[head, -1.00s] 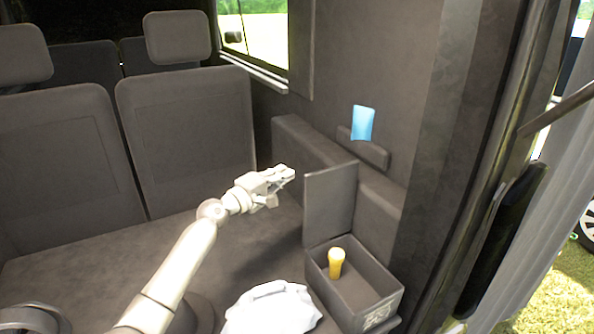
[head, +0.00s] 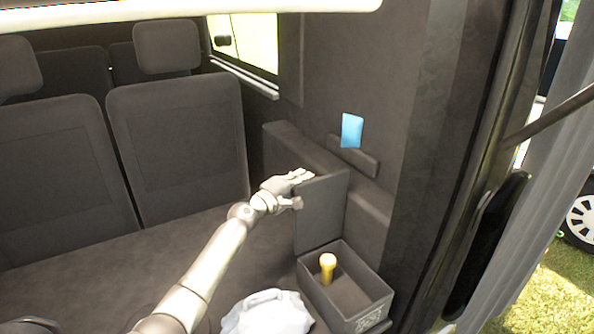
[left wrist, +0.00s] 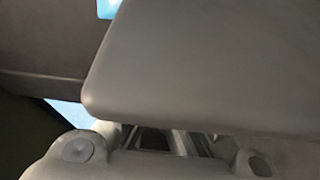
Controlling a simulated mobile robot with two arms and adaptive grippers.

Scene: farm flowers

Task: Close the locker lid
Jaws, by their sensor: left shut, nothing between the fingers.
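The locker is a dark grey box (head: 372,309) with its lid (head: 322,214) standing upright, open, at its back left. A yellow-handled thing (head: 328,266) stands inside the box. My left gripper (head: 304,186) is shut and empty at the lid's upper left corner. Its fingers overlap the lid's top edge in the head view; I cannot tell if they touch. In the left wrist view, the lid (left wrist: 210,65) fills the upper right, close in front of the gripper (left wrist: 165,140). My right gripper is not in view.
A white bag-like object (head: 267,314) lies left of the locker. Grey seats (head: 180,140) stand behind at the left. A blue item (head: 351,130) is on the wall ledge behind the lid. The side wall is close on the right.

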